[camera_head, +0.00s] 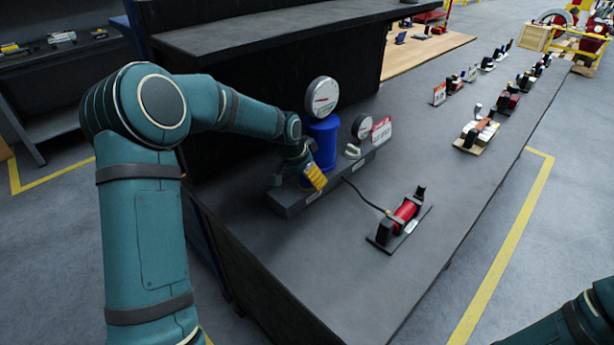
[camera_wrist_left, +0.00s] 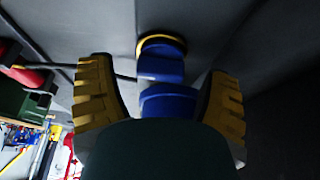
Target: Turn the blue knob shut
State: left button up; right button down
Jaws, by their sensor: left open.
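A blue upright cylinder (camera_head: 322,138) with a round white-faced gauge (camera_head: 322,97) on top stands on a dark base (camera_head: 288,204). My left gripper (camera_head: 313,178) is in front of the cylinder, its yellow fingers low and close to the base. In the left wrist view, the gripper (camera_wrist_left: 162,100) is open, with one yellow finger on each side of a blue part (camera_wrist_left: 165,102), which looks like the knob. Whether either finger touches it is unclear. In the head view, the knob is hidden or cannot be told apart. My right gripper is out of view.
A smaller gauge (camera_head: 362,127) and a red-and-white sign (camera_head: 381,131) stand right of the cylinder. A hose runs to a red device (camera_head: 405,212) on the grey table (camera_head: 330,262). A dark raised shelf (camera_head: 270,36) stands behind. The table's front is clear.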

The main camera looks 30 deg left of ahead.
pick_arm(q)
jog(key=v, duration=1.1)
jog(key=shift+r, duration=0.3)
jog(key=shift+r, duration=0.1)
